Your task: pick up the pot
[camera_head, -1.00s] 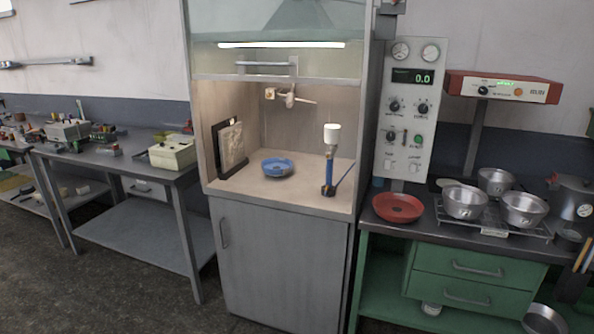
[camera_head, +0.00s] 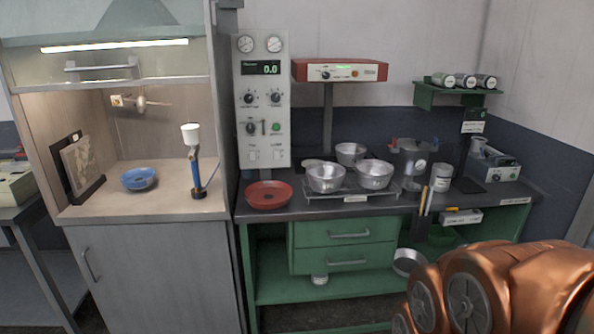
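Several silver metal pots or bowls stand on the dark bench top; I cannot tell which one is the task's pot. One is the front left pot (camera_head: 326,178), one the front right pot (camera_head: 375,174), and one the rear pot (camera_head: 350,153); they are on or just behind a wire rack (camera_head: 352,197). A larger grey lidded vessel (camera_head: 411,160) stands to their right. Another silver pan (camera_head: 408,262) is low under the bench. My copper arm shows at the lower right, but my gripper is out of view.
A red dish (camera_head: 269,195) lies left of the rack. A blue dish (camera_head: 139,179) and a blue stand (camera_head: 197,178) are in the fume hood. A red unit (camera_head: 340,71) overhangs the pots. A dark holder with tools stands at the bench's front right.

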